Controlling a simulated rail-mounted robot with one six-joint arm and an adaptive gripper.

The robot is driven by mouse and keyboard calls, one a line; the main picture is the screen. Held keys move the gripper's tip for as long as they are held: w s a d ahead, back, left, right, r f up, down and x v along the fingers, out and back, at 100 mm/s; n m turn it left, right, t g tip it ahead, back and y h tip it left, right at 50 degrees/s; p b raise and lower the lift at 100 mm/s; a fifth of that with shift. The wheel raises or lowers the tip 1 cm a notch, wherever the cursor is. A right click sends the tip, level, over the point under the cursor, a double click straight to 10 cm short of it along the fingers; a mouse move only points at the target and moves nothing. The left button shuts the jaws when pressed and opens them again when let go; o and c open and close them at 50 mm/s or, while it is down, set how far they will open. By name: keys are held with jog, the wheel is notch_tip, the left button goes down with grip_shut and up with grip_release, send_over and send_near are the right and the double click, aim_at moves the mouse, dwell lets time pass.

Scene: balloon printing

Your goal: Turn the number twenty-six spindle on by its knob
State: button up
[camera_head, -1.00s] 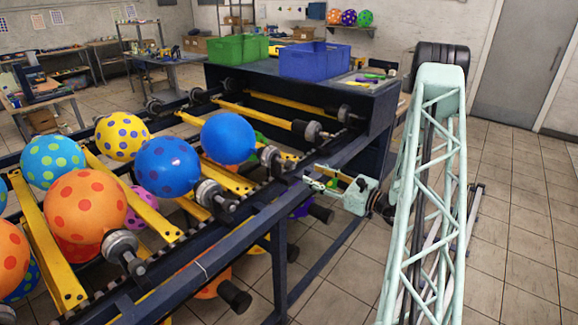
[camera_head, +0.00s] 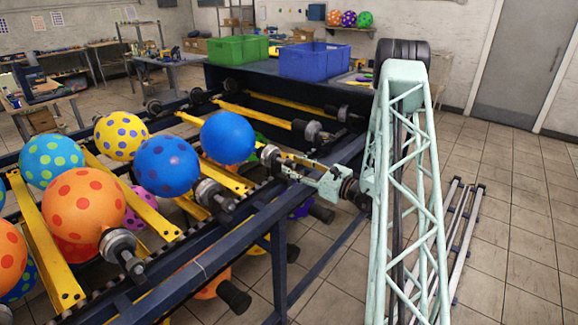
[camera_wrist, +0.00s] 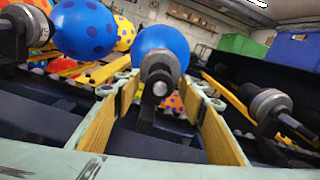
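A spindle (camera_head: 268,153) with a dark hub carries the plain-looking blue balloon (camera_head: 228,138) on the rack's right side. In the wrist view the spindle's grey knob (camera_wrist: 161,87) points at the camera, with the blue balloon (camera_wrist: 160,40) behind it. I cannot read any spindle number. My gripper (camera_head: 287,164) is at this spindle's outer end. In the wrist view my gripper (camera_wrist: 160,98) is open, one yellow-padded finger on each side of the knob's line. A gap shows between the pads and the knob; I cannot tell whether the tips reach past it.
A neighbouring spindle (camera_head: 211,195) carries a spotted blue balloon (camera_head: 167,166). Another spindle (camera_head: 311,130), without a balloon, lies on the far side; it shows at the right in the wrist view (camera_wrist: 270,104). Green (camera_head: 238,48) and blue (camera_head: 314,61) bins stand behind.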

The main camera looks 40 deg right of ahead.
aim_at(274, 158)
jog(key=shift+w+a, duration=0.25)
jog(key=shift+w, duration=1.05)
jog(key=shift+c, duration=0.5)
jog(key=c, duration=0.8)
